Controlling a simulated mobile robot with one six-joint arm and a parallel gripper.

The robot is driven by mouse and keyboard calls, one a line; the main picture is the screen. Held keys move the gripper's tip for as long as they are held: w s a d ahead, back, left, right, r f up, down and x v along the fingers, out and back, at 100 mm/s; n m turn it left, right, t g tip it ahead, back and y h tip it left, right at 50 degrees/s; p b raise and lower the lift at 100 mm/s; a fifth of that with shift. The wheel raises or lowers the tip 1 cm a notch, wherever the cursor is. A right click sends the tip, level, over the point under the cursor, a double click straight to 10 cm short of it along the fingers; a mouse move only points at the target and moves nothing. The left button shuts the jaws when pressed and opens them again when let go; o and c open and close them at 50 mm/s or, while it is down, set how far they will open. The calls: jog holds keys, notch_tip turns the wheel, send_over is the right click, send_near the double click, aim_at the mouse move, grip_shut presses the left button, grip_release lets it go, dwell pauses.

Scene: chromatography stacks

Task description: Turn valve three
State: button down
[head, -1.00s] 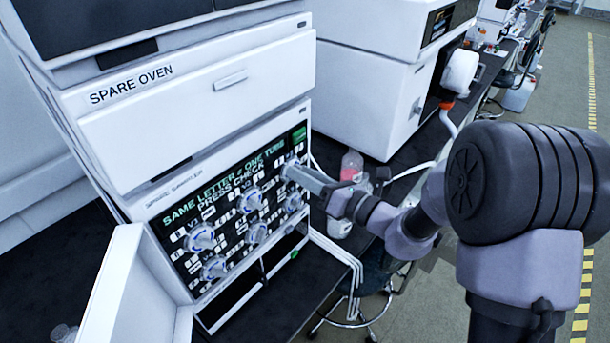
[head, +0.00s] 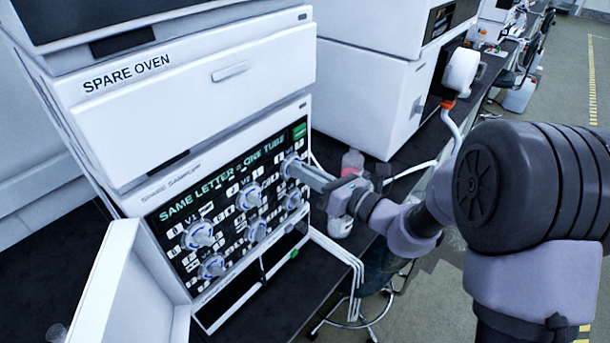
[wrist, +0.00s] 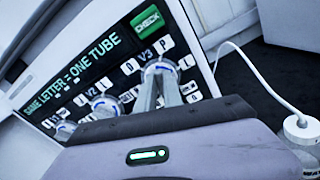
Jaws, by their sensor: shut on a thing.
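Valve three is a white and blue knob under the label V3 on the black panel. It shows in the wrist view (wrist: 160,66) at the panel's upper right, and in the head view (head: 289,162) it is partly covered by my fingers. My gripper (wrist: 164,84) reaches the panel from the right, its two grey fingers shut on the valve three knob; it also shows in the head view (head: 294,170). Valve one (head: 199,236) and valve two (head: 249,197) sit to the left in the same row. The knob's exact pointing direction is hard to read.
A green CHECK button (wrist: 147,19) is above valve three. More knobs (head: 256,231) sit in a lower row. An open white door (head: 125,290) stands at the panel's left. White tubes (head: 345,258) and a bottle (head: 352,163) are right of the unit.

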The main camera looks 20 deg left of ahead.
jog(key=n+b, duration=0.4)
jog(key=b, duration=0.1)
jog(key=n+b, duration=0.4)
jog(key=n, duration=0.1)
jog(key=shift+s+f+n+b, duration=0.2)
jog(key=shift+n+b, duration=0.1)
jog(key=shift+b, duration=0.1)
jog(key=shift+r, duration=0.15)
jog(key=c, duration=1.5)
grip_release()
jog(key=p+v, duration=0.2)
jog(key=v, duration=1.5)
jog(key=shift+s+d, duration=0.15)
